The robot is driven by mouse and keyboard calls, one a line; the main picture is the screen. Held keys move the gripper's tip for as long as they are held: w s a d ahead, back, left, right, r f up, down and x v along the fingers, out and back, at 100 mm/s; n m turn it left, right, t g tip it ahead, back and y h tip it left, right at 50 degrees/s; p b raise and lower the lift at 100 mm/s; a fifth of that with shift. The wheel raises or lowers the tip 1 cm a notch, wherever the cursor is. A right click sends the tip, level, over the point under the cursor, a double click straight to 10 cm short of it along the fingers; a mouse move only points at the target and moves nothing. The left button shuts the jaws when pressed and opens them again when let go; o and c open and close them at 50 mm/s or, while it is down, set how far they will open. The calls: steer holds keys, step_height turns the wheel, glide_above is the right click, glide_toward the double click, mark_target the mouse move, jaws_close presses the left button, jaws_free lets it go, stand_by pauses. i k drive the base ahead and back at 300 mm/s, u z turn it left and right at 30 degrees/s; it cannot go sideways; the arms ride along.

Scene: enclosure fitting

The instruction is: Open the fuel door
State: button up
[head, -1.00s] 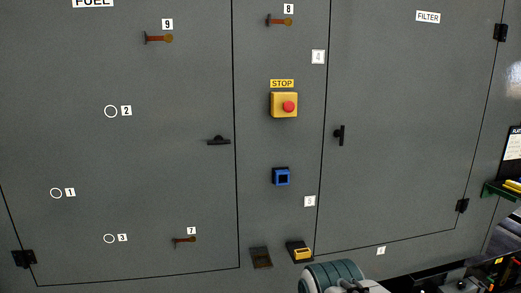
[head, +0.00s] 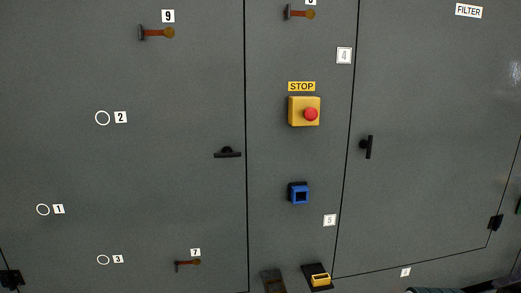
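The fuel door (head: 140,170) is the large grey panel on the left in the head view. It looks closed, its right edge flush along the dark seam. Its black T-shaped handle (head: 228,153) lies horizontal near that right edge, at mid height. A black hinge (head: 10,279) shows at the door's lower left. The FUEL label is above the frame now. My gripper is not in view.
A yellow STOP box with a red button (head: 310,114) and a blue socket (head: 299,194) sit on the middle panel. The filter door (head: 430,150), at right, has a vertical black handle (head: 367,147).

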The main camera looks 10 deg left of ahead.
mark_target(227, 154)
steer(key=z, duration=0.05)
steer(key=i, duration=0.55)
steer(key=u, duration=0.8)
steer(key=i, duration=0.45)
steer(key=u, duration=0.5)
